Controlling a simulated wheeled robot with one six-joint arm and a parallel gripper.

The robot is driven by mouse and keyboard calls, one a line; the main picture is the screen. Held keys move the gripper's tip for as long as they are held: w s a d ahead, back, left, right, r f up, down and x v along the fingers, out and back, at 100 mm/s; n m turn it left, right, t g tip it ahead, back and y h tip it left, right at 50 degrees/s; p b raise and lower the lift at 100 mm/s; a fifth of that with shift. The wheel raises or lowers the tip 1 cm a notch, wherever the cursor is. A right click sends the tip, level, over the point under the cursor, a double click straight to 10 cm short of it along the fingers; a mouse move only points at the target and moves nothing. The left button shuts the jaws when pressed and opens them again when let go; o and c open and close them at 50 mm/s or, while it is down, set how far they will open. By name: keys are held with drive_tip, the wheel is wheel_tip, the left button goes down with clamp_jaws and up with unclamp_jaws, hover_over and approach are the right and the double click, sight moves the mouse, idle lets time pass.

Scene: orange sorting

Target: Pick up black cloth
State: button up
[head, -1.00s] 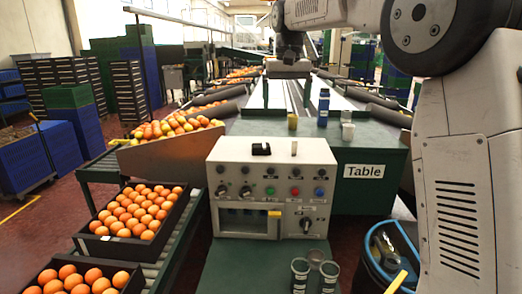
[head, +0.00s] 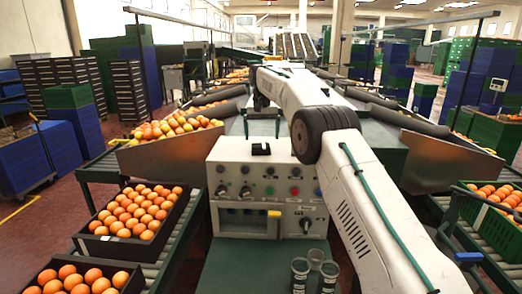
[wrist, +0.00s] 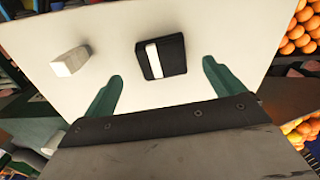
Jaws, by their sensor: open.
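The black cloth (head: 261,149) is a small dark piece on top of the white control box (head: 226,152). In the wrist view the black cloth (wrist: 174,56) looks like a folded square with a white stripe, lying flat on the white surface. My gripper (head: 262,135) is open and empty, just above and behind the cloth in the head view. In the wrist view the green fingers of my gripper (wrist: 160,72) point towards the cloth, spread wider than it. I see no contact.
A white block (wrist: 69,61) lies left of the cloth in the wrist view. Knobs and buttons cover the box's front. Clear cups (head: 315,257) stand below it. Orange crates (head: 110,233) stand at left, and a green crate (head: 484,229) at right.

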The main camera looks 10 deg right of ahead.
sight(261, 144)
drive_tip(key=shift+w+a+f, duration=0.1)
drive_tip(key=shift+a+f, duration=0.05)
drive_tip(key=shift+f, duration=2.5)
drive_tip(key=c, duration=1.1)
